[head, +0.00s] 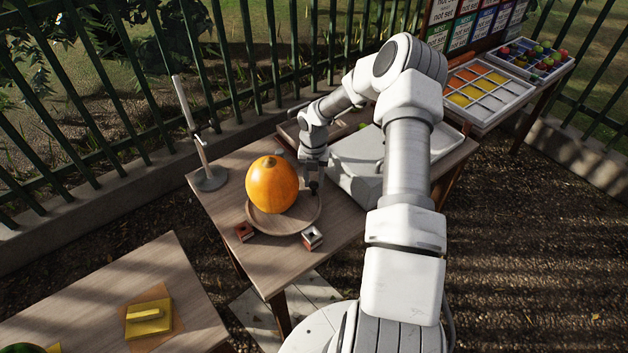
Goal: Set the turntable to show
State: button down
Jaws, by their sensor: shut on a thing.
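The turntable (258,221) is a round, shallow wooden dish on the wooden table. A large orange fruit (272,184), like a pumpkin or melon, sits on it. My gripper (314,188) points down at the turntable's right edge and is shut there. The jaws are small and dark in this view, so the exact part of the edge between them is hard to see. A small red block (244,231) is beside the turntable at the front left. A small white-and-red block (312,238) is beside it at the front right.
A metal stand (209,180) rises at the table's left corner. A white box-like device (357,178) is right of my gripper. Behind are a divided tray (492,92), a fruit tray (541,72) and a sign board (468,28). A yellow block (149,318) lies on the front-left table.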

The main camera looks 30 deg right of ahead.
jog(key=c, duration=0.5)
grip_release()
jog(key=shift+c, duration=0.2)
notch_tip(320, 180, up, 18)
jog(key=b, duration=0.1)
jog(key=shift+f, duration=0.25)
jog(key=shift+a, duration=0.1)
